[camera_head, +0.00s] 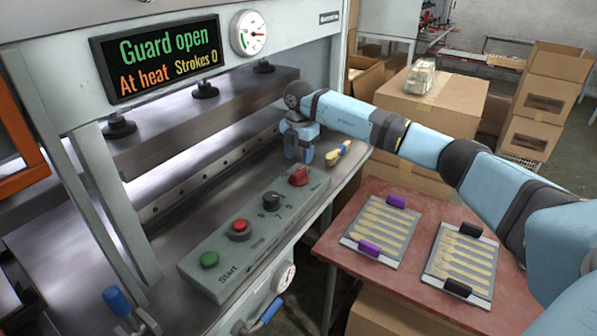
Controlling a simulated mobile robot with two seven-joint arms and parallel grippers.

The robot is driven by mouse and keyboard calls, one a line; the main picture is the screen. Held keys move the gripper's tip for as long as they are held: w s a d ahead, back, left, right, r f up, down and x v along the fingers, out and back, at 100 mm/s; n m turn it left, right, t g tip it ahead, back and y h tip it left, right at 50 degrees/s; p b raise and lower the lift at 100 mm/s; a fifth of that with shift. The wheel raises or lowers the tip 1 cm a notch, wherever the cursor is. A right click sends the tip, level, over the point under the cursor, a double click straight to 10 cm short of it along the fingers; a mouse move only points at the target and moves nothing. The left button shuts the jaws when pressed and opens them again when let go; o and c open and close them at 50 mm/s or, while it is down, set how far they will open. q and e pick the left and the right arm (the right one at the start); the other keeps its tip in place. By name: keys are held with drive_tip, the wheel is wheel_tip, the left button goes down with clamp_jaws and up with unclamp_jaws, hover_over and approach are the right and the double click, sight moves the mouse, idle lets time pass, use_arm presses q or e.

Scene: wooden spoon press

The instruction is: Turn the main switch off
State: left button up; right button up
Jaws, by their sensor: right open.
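The control box (228,252) on the front of the press carries a green button (209,259), a red button (239,228), a black selector knob (271,201) and a red rotary switch (299,177) at its far end. The red rotary switch looks like the main switch; its label is too small to read. My right gripper (305,157) points down just behind the red switch and looks apart from it. It is open, and I see nothing in it. My left gripper is not in view.
The press display (156,56) reads "Guard open", "At heat" and "Strokes 0". A yellow-handled tool (338,154) lies right of my gripper. A red table (345,212) holds two trays of wooden spoons (348,236) (432,275). Cardboard boxes (447,97) stand behind.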

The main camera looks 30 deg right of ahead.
sight(299, 170)
wheel_tip(299, 170, down, 5)
drive_tip(key=shift+r, duration=0.15)
drive_tip(key=shift+f, duration=0.7)
drive_tip(key=shift+c, duration=0.5)
clamp_jaws()
